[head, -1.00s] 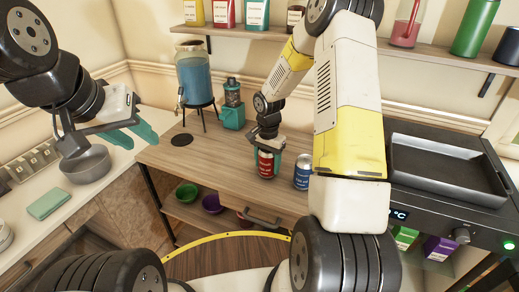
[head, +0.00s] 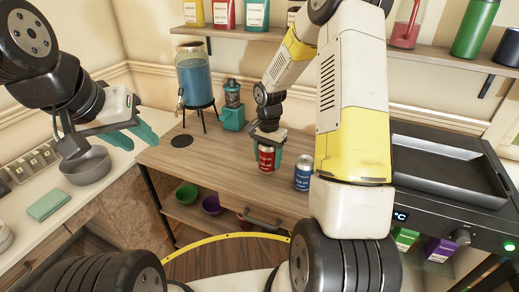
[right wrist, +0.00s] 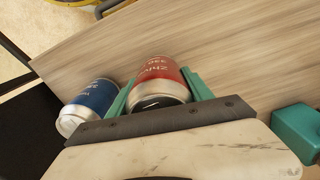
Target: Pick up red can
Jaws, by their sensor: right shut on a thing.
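The red can (head: 266,160) stands upright on the wooden counter (head: 222,150) in the head view. My right gripper (head: 267,157) is around it from above, with its green fingers shut on the can's sides. In the right wrist view the red can (right wrist: 158,82) sits between the two green fingers of the gripper (right wrist: 160,88). I cannot tell whether its base is off the counter. My left gripper (head: 138,138) is at the left, with its green fingers apart and nothing between them.
A blue can (head: 302,173) stands just right of the red can and close to a finger in the right wrist view (right wrist: 90,104). A teal-based grinder (head: 232,108) and a drink dispenser (head: 195,75) stand behind. A black tray (head: 445,170) is at the right.

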